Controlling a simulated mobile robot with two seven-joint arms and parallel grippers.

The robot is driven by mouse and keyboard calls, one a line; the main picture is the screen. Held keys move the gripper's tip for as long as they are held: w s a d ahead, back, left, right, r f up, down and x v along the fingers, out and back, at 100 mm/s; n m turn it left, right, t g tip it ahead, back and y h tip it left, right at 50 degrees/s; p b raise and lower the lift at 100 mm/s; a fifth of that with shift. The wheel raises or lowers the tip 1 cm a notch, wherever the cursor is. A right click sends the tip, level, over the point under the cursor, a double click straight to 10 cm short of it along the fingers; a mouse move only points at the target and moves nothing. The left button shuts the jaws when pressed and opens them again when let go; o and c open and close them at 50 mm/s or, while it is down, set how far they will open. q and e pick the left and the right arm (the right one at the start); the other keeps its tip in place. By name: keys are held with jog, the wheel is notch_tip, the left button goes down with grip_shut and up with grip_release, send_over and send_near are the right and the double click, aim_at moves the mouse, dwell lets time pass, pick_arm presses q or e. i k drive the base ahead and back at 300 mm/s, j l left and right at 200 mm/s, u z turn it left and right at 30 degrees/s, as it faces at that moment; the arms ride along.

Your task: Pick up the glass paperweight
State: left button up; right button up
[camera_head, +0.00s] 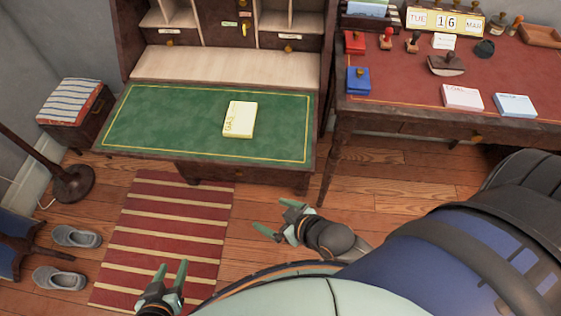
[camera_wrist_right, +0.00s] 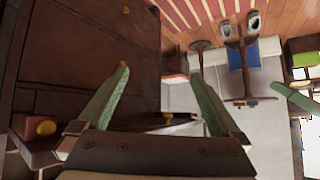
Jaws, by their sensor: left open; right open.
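I cannot make out a clearly glass paperweight in either view. A small dark rounded object (camera_head: 484,48) sits near the back of the red-topped desk (camera_head: 400,85); I cannot tell what it is. My left gripper (camera_head: 171,269) is open and empty over the striped rug at the bottom of the head view. My right gripper (camera_head: 273,216) is open and empty above the wooden floor, in front of the green-topped desk (camera_head: 160,110). In the right wrist view its two green fingers (camera_wrist_right: 161,85) are spread with nothing between them.
A cream notepad (camera_head: 240,119) lies on the green top. Stamps, a blue box (camera_head: 358,80), a blotter (camera_head: 446,65), paper pads (camera_head: 463,97) and a calendar (camera_head: 444,22) crowd the red desk. A lamp base (camera_head: 73,184) and slippers (camera_head: 60,278) stand at left.

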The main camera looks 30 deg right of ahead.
aim_at(486, 48)
jog(key=z, duration=2.2)
